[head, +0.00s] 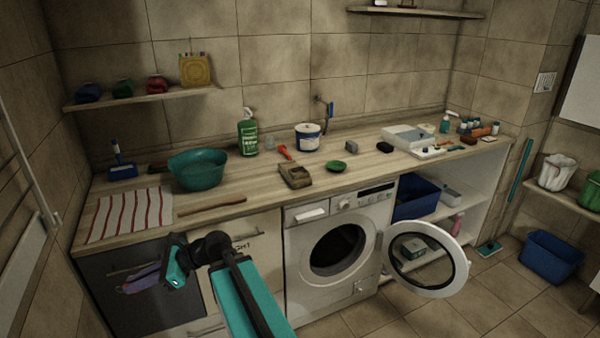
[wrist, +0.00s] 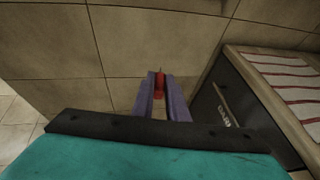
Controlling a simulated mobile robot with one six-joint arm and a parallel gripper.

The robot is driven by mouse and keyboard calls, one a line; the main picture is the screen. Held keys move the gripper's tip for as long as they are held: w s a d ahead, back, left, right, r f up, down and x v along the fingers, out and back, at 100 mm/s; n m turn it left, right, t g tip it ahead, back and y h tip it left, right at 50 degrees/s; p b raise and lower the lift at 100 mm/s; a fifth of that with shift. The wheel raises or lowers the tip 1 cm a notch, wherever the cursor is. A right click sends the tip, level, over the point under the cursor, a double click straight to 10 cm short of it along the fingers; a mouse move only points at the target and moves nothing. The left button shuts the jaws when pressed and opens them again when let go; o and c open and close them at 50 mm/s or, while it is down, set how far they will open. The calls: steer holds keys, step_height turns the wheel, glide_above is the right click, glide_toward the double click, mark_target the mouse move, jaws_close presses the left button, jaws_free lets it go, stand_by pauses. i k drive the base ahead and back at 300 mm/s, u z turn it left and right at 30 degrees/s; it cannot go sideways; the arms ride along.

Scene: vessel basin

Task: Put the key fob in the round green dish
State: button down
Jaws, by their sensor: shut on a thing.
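My gripper (wrist: 160,88) is shut on a small red thing, apparently the key fob (wrist: 160,81), seen between the purple fingertips in the wrist view. Most of it is hidden by the fingers. In the head view my gripper (head: 130,285) is at the lower left, in front of the dark cabinet front and below the countertop edge; the fob cannot be made out there. The round green dish (head: 337,166) is small and shallow. It stands on the countertop above the washing machine, well to the right of my gripper, and looks empty.
A large teal basin (head: 198,170) stands on the countertop (head: 240,190), with a striped towel (head: 130,213) to its left. A brown box-like thing (head: 295,176) sits left of the dish. The washing machine door (head: 428,262) stands open. A stick lies near the counter's front edge.

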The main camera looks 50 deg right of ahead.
mark_target(336, 168)
steer(key=k, duration=1.15)
steer(key=z, duration=0.65)
steer(key=i, duration=1.65)
